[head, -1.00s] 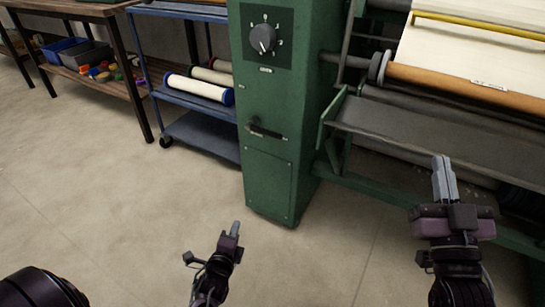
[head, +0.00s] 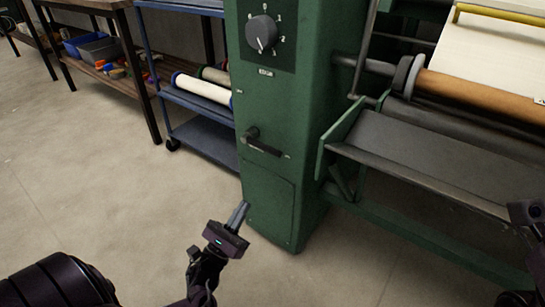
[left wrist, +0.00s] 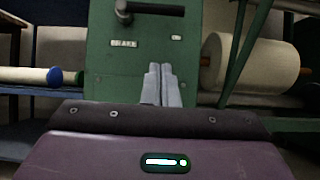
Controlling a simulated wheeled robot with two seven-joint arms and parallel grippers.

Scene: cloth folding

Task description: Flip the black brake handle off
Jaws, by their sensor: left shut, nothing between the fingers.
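The black brake handle (head: 262,144) is on the front of the green column (head: 268,195), below the dial. Its bar points right and slightly down from its pivot at the left. In the left wrist view the handle (left wrist: 150,9) is at the top edge, partly cut off, above a BRAKE label (left wrist: 123,44) and a small label at its right. My left gripper (head: 240,212) is shut and empty, below and in front of the handle, apart from it. Part of my right gripper (head: 525,212) shows at the right edge; its fingers are out of view.
A dial (head: 262,33) sits above the handle. A grey tray (head: 420,150) and rollers extend from the column's right. A blue cart (head: 205,138) with rolls stands behind at the left. The floor in front is clear.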

